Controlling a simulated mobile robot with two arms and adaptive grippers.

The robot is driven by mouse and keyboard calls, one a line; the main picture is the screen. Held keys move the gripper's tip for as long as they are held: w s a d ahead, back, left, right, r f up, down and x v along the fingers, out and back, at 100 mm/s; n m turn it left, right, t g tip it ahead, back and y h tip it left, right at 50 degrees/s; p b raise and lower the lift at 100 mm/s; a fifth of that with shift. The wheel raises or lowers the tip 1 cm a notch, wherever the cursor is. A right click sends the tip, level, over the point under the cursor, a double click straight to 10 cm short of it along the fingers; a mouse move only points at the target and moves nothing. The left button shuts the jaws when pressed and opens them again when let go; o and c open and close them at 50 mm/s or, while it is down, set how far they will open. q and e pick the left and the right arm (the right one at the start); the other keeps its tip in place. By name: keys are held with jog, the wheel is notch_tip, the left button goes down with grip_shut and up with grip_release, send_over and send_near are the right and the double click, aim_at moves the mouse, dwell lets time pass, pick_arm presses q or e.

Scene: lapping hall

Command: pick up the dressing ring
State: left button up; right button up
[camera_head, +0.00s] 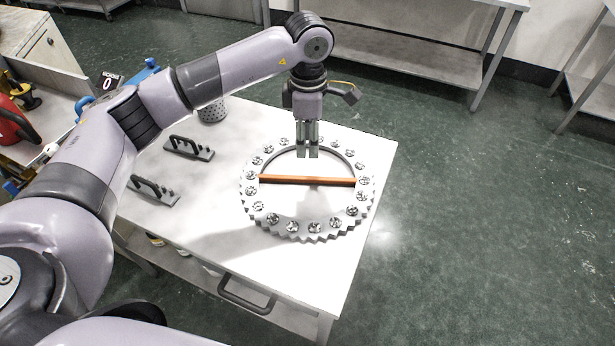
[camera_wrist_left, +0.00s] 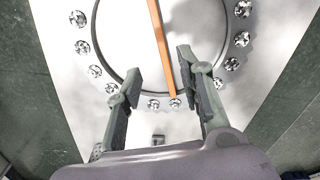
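The dressing ring (camera_head: 293,224) is a large grey toothed ring with many round shiny inserts. It lies flat near the right edge of the white table, with an orange bar (camera_head: 310,181) across its opening. In the left wrist view the ring (camera_wrist_left: 88,58) and the bar (camera_wrist_left: 160,40) show beyond the fingers. My left gripper (camera_head: 308,155) points down over the far part of the ring. In the wrist view its fingers (camera_wrist_left: 160,75) are spread apart with nothing held between them. Whether the fingertips touch the ring I cannot tell. My right gripper is not in view.
Two grey pieces with black handles, one farther (camera_head: 190,147) and one nearer (camera_head: 153,190), stand left of the ring on the white table (camera_head: 215,225). A perforated cup (camera_head: 212,110) stands behind them. Steel benches (camera_head: 400,58) line the back. The green floor at right is clear.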

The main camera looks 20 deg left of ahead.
pick_arm(q)
send_over(308, 176)
notch_tip(308, 176, down, 6)
jog(key=shift+s+d+f+p, duration=0.1)
jog(key=shift+f+p, duration=0.15)
jog(key=shift+p, duration=0.2)
notch_tip(308, 176, down, 4)
jog(key=shift+s+f+p, duration=0.1)
jog(key=shift+s+p, duration=0.05)
jog(key=shift+p, duration=0.6)
jog(key=shift+f, duration=0.55)
jog(key=shift+c, duration=0.4)
grip_shut()
jog(key=shift+w+r, duration=0.15)
jog(key=shift+w, duration=0.05)
